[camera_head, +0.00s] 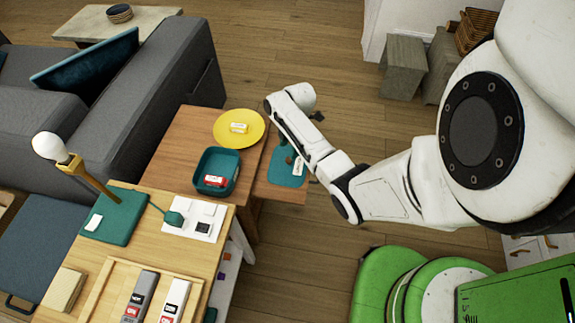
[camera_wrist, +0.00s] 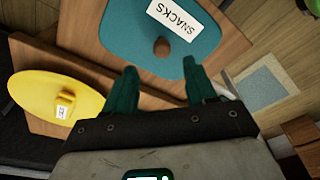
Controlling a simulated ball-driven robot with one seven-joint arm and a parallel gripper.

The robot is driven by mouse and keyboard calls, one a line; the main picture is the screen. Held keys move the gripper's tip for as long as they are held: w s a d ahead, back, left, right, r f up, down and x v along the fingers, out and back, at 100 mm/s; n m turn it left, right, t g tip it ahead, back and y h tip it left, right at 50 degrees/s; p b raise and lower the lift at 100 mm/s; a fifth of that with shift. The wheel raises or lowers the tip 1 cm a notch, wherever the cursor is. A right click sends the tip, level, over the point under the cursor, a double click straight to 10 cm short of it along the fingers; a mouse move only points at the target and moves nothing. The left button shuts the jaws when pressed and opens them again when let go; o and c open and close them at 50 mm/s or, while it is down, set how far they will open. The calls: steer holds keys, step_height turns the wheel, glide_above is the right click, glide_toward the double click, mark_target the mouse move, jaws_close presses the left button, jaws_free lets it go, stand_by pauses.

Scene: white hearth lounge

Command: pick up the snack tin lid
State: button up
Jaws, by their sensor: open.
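The snack tin lid (camera_wrist: 125,32) is a teal, rounded square with a white "SNACKS" label and a brown round knob (camera_wrist: 161,47) in the middle. In the head view the lid (camera_head: 284,180) lies on the wooden surface right of the yellow disc, partly hidden by my arm. My gripper (camera_wrist: 160,84) is open and empty, its two teal fingers pointing at the lid. In the wrist view the knob appears between and beyond the fingertips, apart from both. In the head view my gripper (camera_head: 292,161) is over the lid, mostly hidden by my wrist.
A yellow round lid (camera_head: 222,137) with a small labelled handle and a teal open tin (camera_head: 231,183) holding a red-and-white item stand on the wooden table (camera_head: 181,143). A lamp (camera_head: 82,178) stands on the nearer table. A grey sofa (camera_head: 180,75) is behind left.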

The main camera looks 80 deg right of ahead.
mark_target(289, 162)
steer(key=shift+a+f+b, duration=0.15)
steer(key=shift+f+b, duration=0.05)
steer(key=shift+f, duration=1.1)
steer(key=shift+a+f+b, duration=0.15)
steer(key=shift+f+b, duration=0.05)
steer(key=shift+f, duration=1.1)
steer(key=shift+c, duration=0.5)
jaws_close()
